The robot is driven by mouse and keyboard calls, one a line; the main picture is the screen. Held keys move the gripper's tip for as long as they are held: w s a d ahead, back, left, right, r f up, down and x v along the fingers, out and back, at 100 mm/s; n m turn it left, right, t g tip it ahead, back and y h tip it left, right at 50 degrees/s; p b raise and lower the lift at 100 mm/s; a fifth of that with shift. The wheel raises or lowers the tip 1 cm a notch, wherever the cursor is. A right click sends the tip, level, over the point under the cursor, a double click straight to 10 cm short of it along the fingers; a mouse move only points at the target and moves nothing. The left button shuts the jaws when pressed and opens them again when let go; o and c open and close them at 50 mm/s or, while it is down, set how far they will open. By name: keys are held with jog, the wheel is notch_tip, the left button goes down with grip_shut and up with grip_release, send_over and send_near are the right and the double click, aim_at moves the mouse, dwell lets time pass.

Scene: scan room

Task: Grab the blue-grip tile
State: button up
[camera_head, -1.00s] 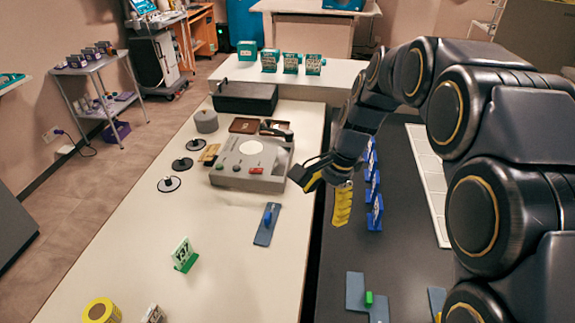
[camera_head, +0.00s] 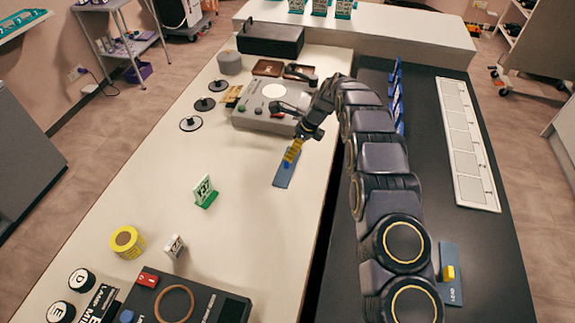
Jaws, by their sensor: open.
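The blue-grip tile (camera_head: 282,180) is a flat blue-grey plate lying on the cream table, with its small blue grip partly hidden by my fingers. My gripper (camera_head: 291,154) has yellow fingers and comes down from the upper right over the far end of the tile, close to the blue grip. It is open. I cannot tell whether the fingers touch the grip or stand around it.
A grey console (camera_head: 262,117) stands just behind the tile. A green-based sign (camera_head: 204,191) stands to the left. A yellow-grip tile (camera_head: 451,287) lies on the dark counter (camera_head: 490,255).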

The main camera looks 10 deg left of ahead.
aim_at(287, 163)
jog(key=x, duration=0.5)
jog(key=shift+s+d+f, duration=0.25)
jog(key=shift+s+f, duration=0.1)
grip_shut()
